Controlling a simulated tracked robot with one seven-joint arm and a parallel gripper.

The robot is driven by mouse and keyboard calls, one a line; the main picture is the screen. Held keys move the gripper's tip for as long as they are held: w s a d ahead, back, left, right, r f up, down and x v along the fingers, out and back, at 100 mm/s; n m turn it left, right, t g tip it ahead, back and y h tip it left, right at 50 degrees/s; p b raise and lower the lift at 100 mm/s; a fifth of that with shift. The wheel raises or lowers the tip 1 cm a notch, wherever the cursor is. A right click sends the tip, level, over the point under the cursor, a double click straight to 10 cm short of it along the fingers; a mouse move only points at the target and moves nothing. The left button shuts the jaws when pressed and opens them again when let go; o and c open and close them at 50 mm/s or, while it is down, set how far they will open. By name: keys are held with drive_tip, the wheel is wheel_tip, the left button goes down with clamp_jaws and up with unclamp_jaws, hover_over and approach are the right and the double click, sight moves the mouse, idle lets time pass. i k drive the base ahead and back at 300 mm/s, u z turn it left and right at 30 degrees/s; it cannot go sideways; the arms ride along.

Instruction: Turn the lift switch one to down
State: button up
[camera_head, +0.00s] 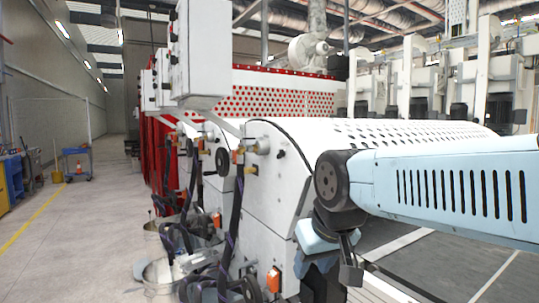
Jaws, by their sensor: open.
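A white control box (203,50) hangs at the upper left of the roller coater, with small dark knobs (173,38) along its left edge. The knobs are seen from the side and are too small to read, so I cannot tell which is lift switch one or how it is set. My light blue arm comes in from the right across the white machine. My gripper (334,274) points down at the lower middle, in front of the machine's end panel. It is open, low and to the right of the control box, well apart from it. Its fingertips are partly hard to make out.
The white roller coater (275,175) fills the middle, with black hoses (233,220) down its end and metal buckets (158,275) on the floor. More control boxes (150,90) stand farther back. A blue trolley (77,165) is far left. The left aisle floor is clear.

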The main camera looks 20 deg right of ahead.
sight(281, 153)
drive_tip(key=z, duration=0.05)
drive_tip(key=i, duration=0.9)
drive_tip(key=u, duration=0.05)
